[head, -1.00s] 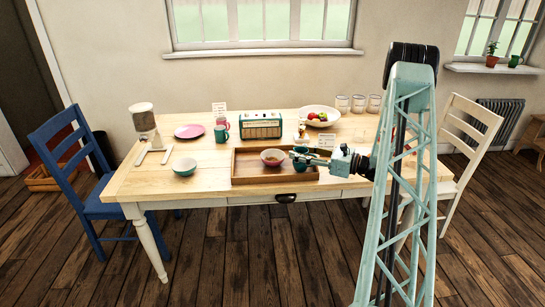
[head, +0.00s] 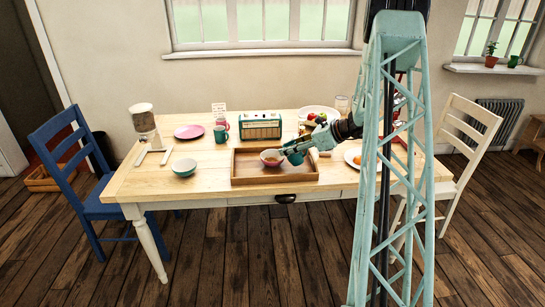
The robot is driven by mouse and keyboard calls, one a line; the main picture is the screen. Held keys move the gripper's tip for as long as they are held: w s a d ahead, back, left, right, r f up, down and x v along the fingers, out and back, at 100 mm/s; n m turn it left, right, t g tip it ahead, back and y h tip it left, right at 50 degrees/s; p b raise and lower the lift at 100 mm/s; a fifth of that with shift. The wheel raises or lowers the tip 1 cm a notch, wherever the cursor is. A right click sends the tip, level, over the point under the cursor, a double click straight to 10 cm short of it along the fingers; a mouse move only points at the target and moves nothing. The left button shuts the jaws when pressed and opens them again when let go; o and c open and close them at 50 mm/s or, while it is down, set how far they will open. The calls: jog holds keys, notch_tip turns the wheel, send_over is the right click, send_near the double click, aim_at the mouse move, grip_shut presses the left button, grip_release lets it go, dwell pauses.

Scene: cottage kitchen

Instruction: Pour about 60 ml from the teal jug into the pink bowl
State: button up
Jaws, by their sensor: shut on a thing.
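The pink bowl (head: 269,160) stands in the wooden tray on the table, with something dark inside it. The teal jug (head: 294,158) is just right of the bowl, close to its rim. My gripper (head: 304,150) is shut on the jug from the right and holds it over the right part of the tray. The jug appears tipped towards the bowl, but it is too small to tell the angle or whether anything flows. The gripper hides part of the jug.
The wooden tray (head: 245,179) has raised walls. A teal radio (head: 260,126) stands behind it, and a fruit bowl (head: 330,110) is behind my arm. The front left tabletop is clear.

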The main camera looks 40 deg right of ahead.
jog(key=shift+w+a+r+g+h, duration=0.3)
jog(key=shift+w+r+g, duration=0.2)
jog(key=shift+w+g, duration=0.1)
jog(key=shift+w+a+f+g+h, duration=0.1)
jog(key=shift+w+f+g+h, duration=0.25)
jog(key=shift+g, duration=0.55)
jog(key=shift+s+f+g+h+p, duration=0.1)
jog(key=shift+f+g+h+p, duration=0.15)
jog(key=shift+g+p, duration=0.15)
jog(key=shift+f+g+p, duration=0.1)
jog(key=shift+g+p, duration=0.3)
jog(key=shift+p, duration=1.2)
jog(key=g+p, duration=0.1)
jog(key=p, duration=0.4)
jog(key=g+h+p, duration=0.1)
jog(key=p, duration=0.3)
jog(key=shift+r+p, duration=0.25)
jog(key=shift+p, duration=0.1)
jog(key=shift+f, duration=0.2)
jog(key=shift+r, duration=0.2)
jog(key=shift+h+p, duration=0.3)
jog(key=shift+p, duration=0.45)
